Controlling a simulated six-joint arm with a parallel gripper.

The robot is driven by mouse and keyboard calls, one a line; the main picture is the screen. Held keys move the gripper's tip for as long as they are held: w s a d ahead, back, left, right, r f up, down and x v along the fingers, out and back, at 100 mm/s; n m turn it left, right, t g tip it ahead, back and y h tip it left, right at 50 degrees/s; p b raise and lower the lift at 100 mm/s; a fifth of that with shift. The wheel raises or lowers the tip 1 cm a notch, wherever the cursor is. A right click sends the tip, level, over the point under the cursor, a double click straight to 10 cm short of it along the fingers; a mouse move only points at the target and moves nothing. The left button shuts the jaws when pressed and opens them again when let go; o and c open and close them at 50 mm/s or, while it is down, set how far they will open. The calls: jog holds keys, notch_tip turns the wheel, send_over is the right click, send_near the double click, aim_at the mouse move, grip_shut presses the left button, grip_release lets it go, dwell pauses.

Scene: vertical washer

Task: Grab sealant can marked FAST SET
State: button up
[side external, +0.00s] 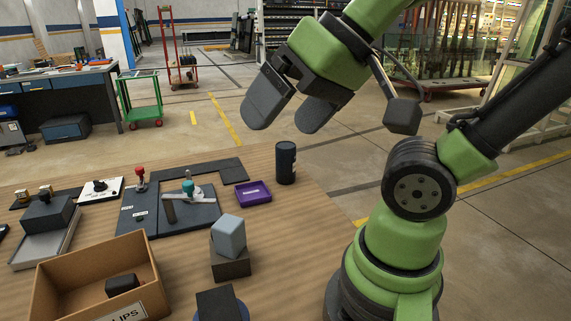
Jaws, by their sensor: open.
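A dark cylindrical can (286,163) stands upright near the table's right-hand far edge, in the side external view. It has faint markings that are too small to read, so I cannot tell whether it says FAST SET. No other can shows clearly. My gripper (291,122) is up in the air above the table, its two wide dark fingers apart and pointing down and to the left. Nothing is between the fingers. The can appears just below the fingers in the picture, and the gripper is not touching it.
A purple tray (253,193) lies left of the can. Further left is a dark fixture plate (150,222) with a red knob and a teal-knobbed lever. A grey block on a dark base (230,262) and a cardboard box (62,276) with a dark item stand nearer the front.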

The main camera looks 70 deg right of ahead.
jog(key=w+d+h, duration=0.2)
jog(key=w+d, duration=0.4)
jog(key=w, duration=0.2)
jog(key=m+g+h, duration=0.2)
jog(key=g, duration=0.1)
send_near(287, 145)
jog(key=a, duration=0.1)
jog(key=x, duration=0.5)
jog(key=shift+s+d+f, duration=0.1)
jog(key=shift+s+d, duration=0.05)
jog(key=shift+d, duration=0.25)
jog(key=shift+x, duration=3.15)
jog(key=c, duration=1.3)
jog(key=shift+o, duration=0.2)
